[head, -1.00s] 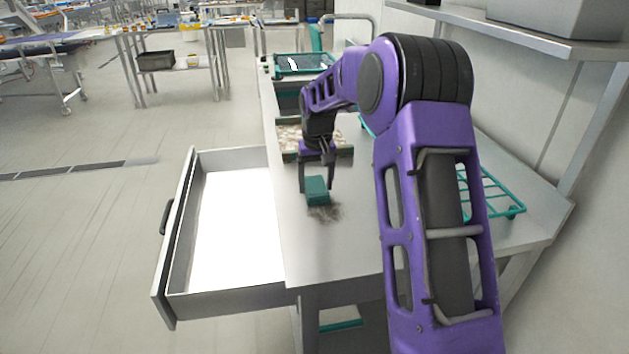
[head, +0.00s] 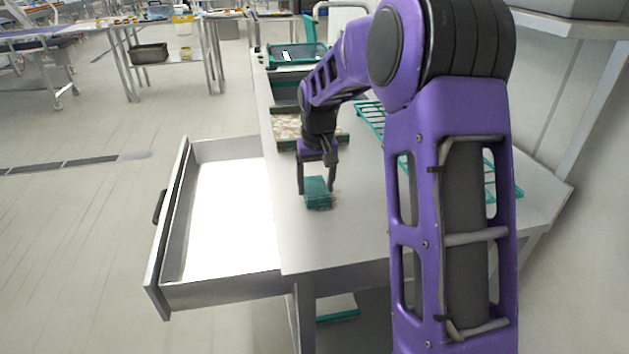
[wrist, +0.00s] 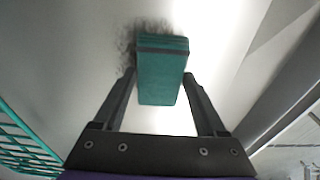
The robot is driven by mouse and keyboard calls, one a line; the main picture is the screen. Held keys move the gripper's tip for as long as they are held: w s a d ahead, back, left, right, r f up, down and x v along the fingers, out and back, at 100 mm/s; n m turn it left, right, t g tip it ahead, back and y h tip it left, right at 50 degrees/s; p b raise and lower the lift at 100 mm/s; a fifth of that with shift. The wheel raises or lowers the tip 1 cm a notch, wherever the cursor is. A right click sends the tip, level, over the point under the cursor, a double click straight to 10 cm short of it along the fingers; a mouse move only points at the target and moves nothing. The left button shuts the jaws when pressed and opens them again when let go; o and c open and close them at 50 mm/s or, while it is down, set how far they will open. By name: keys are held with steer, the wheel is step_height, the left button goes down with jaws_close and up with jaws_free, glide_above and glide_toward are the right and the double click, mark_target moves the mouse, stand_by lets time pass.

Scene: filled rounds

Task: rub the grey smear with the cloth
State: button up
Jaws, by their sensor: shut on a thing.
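The cloth (head: 318,192) is a teal folded block with a dark band, on the grey table top in the head view. It also shows in the wrist view (wrist: 162,75). My gripper (head: 316,190) is shut on the cloth from above, one finger on each side. The grey smear (wrist: 127,45) shows in the wrist view as a dark, speckled patch beside and beyond the cloth's far end. The cloth covers part of it. In the head view the smear is almost wholly hidden, with only a faint trace at the cloth's edge.
An open, empty-looking drawer (head: 163,240) juts out left of the table (head: 340,245). A box of pale contents (head: 288,145) stands behind my gripper. A teal wire rack (head: 370,115) lies on the right, partly behind my arm. The table in front of the cloth is clear.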

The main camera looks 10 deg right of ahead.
mark_target(320, 198)
steer(key=shift+s+f+b, duration=0.2)
steer(key=shift+s+b, duration=0.2)
steer(key=shift+s, duration=1.65)
steer(key=shift+s+r, duration=0.1)
steer(key=shift+s, duration=0.85)
steer(key=shift+s+r, duration=0.1)
steer(key=shift+r, duration=0.05)
steer(key=shift+w+p, duration=1.5)
steer(key=shift+w, duration=1.95)
steer(key=shift+w+p, duration=2.05)
steer(key=shift+w, duration=1.4)
steer(key=shift+d, duration=1.2)
steer(key=shift+s+b, duration=1.45)
steer(key=shift+s, duration=3.7)
steer(key=shift+s+f+b, duration=0.2)
steer(key=shift+s+b, duration=0.2)
steer(key=shift+s, duration=1.25)
steer(key=shift+s+r, duration=0.1)
steer(key=shift+r, duration=0.05)
